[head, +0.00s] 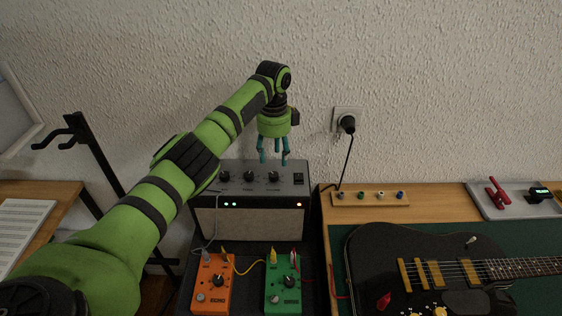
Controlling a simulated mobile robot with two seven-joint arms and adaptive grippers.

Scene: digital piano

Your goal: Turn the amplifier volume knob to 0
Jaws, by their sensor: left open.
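The amplifier (253,222) is a grey and black box standing against the wall in the middle of the head view. A black switch (298,178) sits at the panel's right end. My left gripper (272,160) is open and points down above the back of the panel, over the right knob. It appears apart from the knob. My right gripper is not in view.
An orange pedal (213,285) and a green pedal (283,287) with cables lie in front of the amplifier. A black guitar (430,270) lies on the table at right. A wall plug (347,123) has a hanging cord. A black stand (92,150) is at left.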

